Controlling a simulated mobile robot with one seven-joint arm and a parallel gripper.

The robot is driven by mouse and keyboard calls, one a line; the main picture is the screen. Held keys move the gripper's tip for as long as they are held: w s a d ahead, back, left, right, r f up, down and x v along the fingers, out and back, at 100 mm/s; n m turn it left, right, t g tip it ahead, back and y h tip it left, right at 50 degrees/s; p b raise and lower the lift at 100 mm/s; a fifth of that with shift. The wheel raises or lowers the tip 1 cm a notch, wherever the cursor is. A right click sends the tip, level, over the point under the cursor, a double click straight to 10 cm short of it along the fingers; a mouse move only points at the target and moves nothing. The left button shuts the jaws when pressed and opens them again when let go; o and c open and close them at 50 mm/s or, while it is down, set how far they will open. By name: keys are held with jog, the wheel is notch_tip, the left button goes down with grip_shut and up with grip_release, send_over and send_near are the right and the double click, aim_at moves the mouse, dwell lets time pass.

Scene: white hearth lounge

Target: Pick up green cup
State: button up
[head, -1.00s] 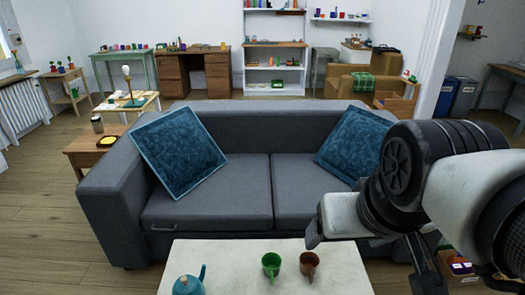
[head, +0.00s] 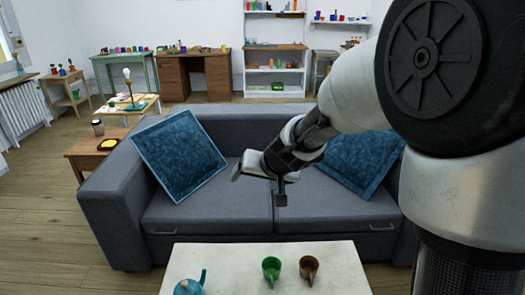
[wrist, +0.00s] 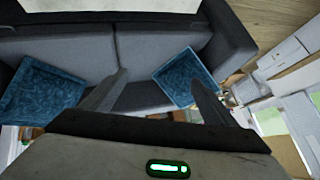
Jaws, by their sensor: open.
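The green cup (head: 271,267) stands upright on the white coffee table (head: 226,257), near the bottom of the head view. A brown mug (head: 309,267) stands just to its right, and a teal teapot (head: 189,285) is to its left, cut by the frame edge. My gripper (head: 262,187) is over the sofa seat, above and beyond the cup. In the wrist view my gripper (wrist: 160,88) shows two spread fingers with nothing between them. The cup does not show in the wrist view, where only a pale strip of tabletop (wrist: 110,5) is seen.
A grey sofa (head: 210,215) with blue cushions (head: 178,155) stands directly behind the coffee table. A wooden side table (head: 84,150) is at its left end. Floor (head: 50,235) is open at the left. Desks and shelves line the back wall.

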jog(key=w+f+m+h, duration=0.1)
jog(key=w+f, duration=0.4)
jog(key=f, duration=0.4)
jog(key=m+g+h+b, duration=0.3)
jog(key=h, duration=0.1)
send_near(271, 266)
jog(key=shift+d+f+b, duration=0.2)
jog(key=shift+f+b, duration=0.15)
jog(key=shift+f, duration=0.35)
jog(key=shift+d+f+b, duration=0.2)
jog(key=shift+f+b, duration=0.2)
jog(key=shift+f, duration=0.35)
jog(key=shift+d+f+b, duration=0.2)
jog(key=shift+f+b, duration=0.15)
jog(key=shift+f, duration=0.35)
jog(key=shift+r, duration=0.1)
jog(key=c, duration=1.3)
